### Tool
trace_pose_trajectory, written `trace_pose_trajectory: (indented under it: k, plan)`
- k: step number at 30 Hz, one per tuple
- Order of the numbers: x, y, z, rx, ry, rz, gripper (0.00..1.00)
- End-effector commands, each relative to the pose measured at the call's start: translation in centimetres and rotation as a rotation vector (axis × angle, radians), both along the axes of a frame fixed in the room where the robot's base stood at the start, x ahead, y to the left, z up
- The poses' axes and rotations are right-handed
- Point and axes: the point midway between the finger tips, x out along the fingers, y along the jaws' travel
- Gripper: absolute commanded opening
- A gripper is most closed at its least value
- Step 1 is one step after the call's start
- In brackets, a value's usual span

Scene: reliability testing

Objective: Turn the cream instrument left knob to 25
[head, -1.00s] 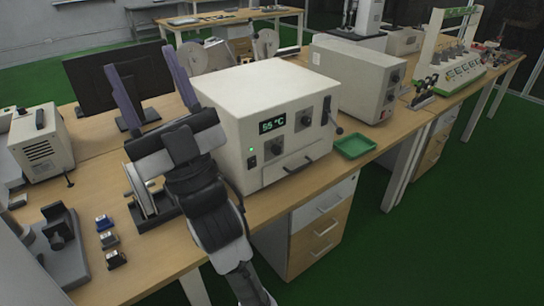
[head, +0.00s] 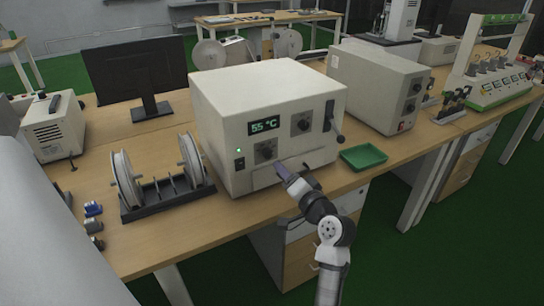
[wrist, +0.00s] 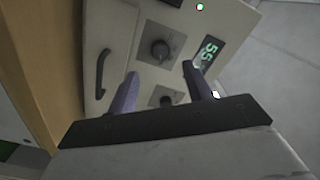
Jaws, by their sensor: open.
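The cream instrument (head: 225,120) is a box on the bench with a green-lit display reading 55 °C. Its left knob (head: 265,151) sits below the display; the right knob (head: 302,123) sits to the display's right. My gripper (head: 287,172) is in front of the lower front panel, below the knobs. In the wrist view the panel appears turned sideways. There the left knob (wrist: 160,49) lies beyond my open, empty fingertips (wrist: 163,80), and the right knob (wrist: 166,99) shows between the fingers. I see no finger touching a knob. The dial marks are too small to read.
A side lever (head: 335,125) and a bar handle (wrist: 102,73) stick out from the instrument. A green tray (head: 363,157) lies at its right, a spool rack (head: 165,200) at its left. A second cream box (head: 375,85) stands behind right.

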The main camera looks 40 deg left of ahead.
Motion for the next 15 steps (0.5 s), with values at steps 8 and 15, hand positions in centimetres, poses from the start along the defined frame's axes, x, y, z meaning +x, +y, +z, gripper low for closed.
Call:
trace_pose_trajectory:
  k: [8, 15]
  plan:
    - [2.1, 5.2, 0.3, 0.000, 0.000, 0.002, 0.50]
    - [3.0, 7.3, 0.1, 0.001, -0.001, 0.000, 0.50]
